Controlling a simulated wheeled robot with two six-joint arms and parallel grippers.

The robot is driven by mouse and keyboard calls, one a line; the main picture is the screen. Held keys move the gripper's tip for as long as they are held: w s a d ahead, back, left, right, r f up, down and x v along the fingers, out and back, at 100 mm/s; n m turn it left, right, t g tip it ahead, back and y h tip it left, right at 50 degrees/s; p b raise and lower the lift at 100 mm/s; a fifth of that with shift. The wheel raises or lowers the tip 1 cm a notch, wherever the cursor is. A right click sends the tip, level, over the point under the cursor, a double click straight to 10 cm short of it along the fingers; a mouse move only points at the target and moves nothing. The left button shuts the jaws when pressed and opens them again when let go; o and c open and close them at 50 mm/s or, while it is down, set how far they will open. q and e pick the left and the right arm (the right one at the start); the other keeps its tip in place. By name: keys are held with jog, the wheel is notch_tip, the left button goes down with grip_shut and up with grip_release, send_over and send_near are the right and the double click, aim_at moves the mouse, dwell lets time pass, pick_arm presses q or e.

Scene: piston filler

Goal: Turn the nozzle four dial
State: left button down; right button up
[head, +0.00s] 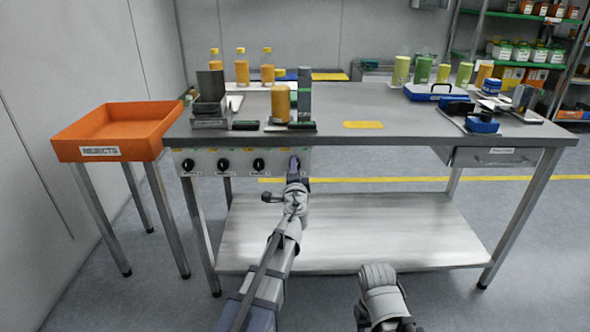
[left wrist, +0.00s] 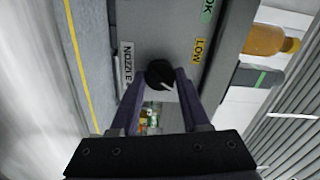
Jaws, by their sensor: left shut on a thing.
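The control panel (head: 240,163) on the bench front has a row of black dials. Three show to the left of my left gripper: the first (head: 187,165), second (head: 223,165) and third (head: 259,164). My left gripper (head: 294,163) is at the right end of the row and hides the dial there. In the left wrist view, my left gripper (left wrist: 160,80) is shut on a round black dial (left wrist: 159,71), one finger on each side. A pale pointer mark shows on the dial. The label (left wrist: 127,62) beside it reads NOZZLE; its number is not legible.
An orange rejects tray (head: 112,131) stands at the left. A lower shelf (head: 350,232) is under the bench. The floor in front is clear.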

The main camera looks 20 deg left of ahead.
pick_arm(q)
jog(key=shift+m, duration=1)
jog(key=shift+c, duration=1.9)
grip_release()
jog(key=v, duration=0.8)
